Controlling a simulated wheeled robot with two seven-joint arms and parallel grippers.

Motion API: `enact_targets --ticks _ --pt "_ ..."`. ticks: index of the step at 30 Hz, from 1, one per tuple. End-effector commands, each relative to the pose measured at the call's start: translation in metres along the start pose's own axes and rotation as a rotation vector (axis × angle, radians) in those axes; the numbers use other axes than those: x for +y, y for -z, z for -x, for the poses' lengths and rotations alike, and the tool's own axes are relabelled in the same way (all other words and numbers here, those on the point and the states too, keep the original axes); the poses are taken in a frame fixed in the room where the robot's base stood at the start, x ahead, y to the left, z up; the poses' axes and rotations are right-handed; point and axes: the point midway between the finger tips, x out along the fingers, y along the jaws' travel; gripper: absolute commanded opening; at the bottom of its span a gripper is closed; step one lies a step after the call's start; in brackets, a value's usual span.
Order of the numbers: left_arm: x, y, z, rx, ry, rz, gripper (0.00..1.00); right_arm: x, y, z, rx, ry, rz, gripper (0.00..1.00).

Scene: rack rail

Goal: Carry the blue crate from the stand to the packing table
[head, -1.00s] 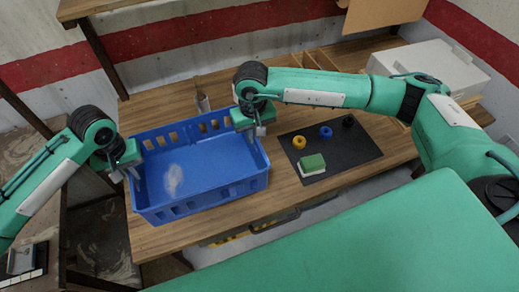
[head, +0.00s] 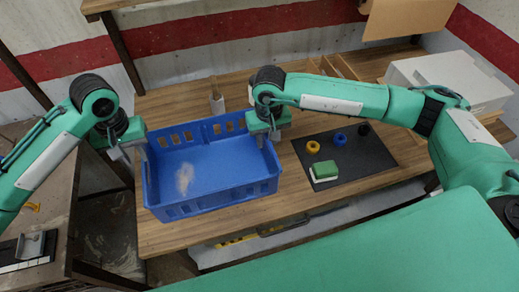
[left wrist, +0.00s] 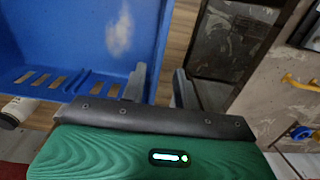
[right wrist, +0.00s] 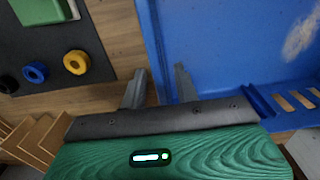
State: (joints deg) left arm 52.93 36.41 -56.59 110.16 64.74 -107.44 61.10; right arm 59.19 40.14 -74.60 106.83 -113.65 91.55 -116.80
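The blue crate (head: 210,206) sits upright on the wooden packing table (head: 180,238), near its left end. It looks empty, with a pale blotch on its floor. My left gripper (head: 143,152) is at the crate's left wall. In the left wrist view its fingers (left wrist: 160,88) are spread, one on each side of the wall, with a gap showing. My right gripper (head: 268,138) is at the right wall. In the right wrist view its fingers (right wrist: 158,88) are also spread to either side of the wall. Whether any finger touches the crate is unclear.
A dark mat (head: 376,162) right of the crate holds a green-and-white block (head: 324,170) and yellow, blue and black rings. A white box (head: 450,80) stands at the back right. A second wooden surface (head: 50,195) with a metal bracket (head: 32,246) is at the left.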

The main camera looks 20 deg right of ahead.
Motion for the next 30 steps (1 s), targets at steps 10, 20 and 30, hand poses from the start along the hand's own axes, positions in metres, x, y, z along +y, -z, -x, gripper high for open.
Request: enact_targets --ticks 10,20,30 --pt "0.0 0.0 0.049 0.002 0.0 0.0 0.31 0.0 0.0 0.001 0.0 0.0 0.0 0.31" --pt "0.0 0.0 0.052 0.0 0.0 0.0 0.31 0.0 0.001 0.047 0.005 0.001 0.002 0.31" --pt "0.0 0.0 0.052 0.0 0.0 0.0 0.31 0.0 0.001 0.109 0.002 0.001 0.001 0.31"
